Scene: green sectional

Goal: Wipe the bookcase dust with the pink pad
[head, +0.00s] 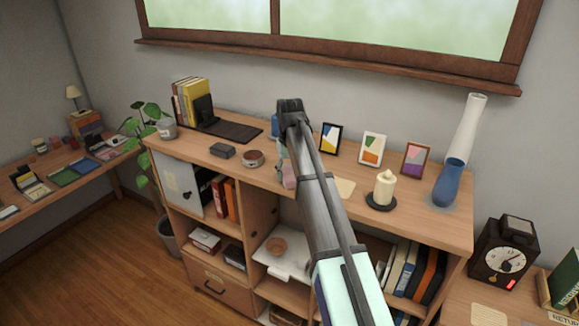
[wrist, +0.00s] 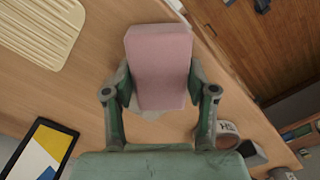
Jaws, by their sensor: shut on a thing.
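The pink pad (wrist: 160,65) is held between the two fingers of my gripper (wrist: 160,88), shut on its sides. In the head view the pad (head: 289,178) shows as a small pink piece beside my arm, over the middle of the bookcase top (head: 425,217). My gripper (head: 283,158) is partly hidden by my arm there. A faint pale grey patch (wrist: 150,116) lies on the wood just behind the pad in the wrist view; it may be dust. I cannot tell whether the pad touches the wood.
On the top, a round tin (head: 252,159) and small dark box (head: 222,151) stand left of the pad. A dark tray-like item (head: 231,130) lies further left.

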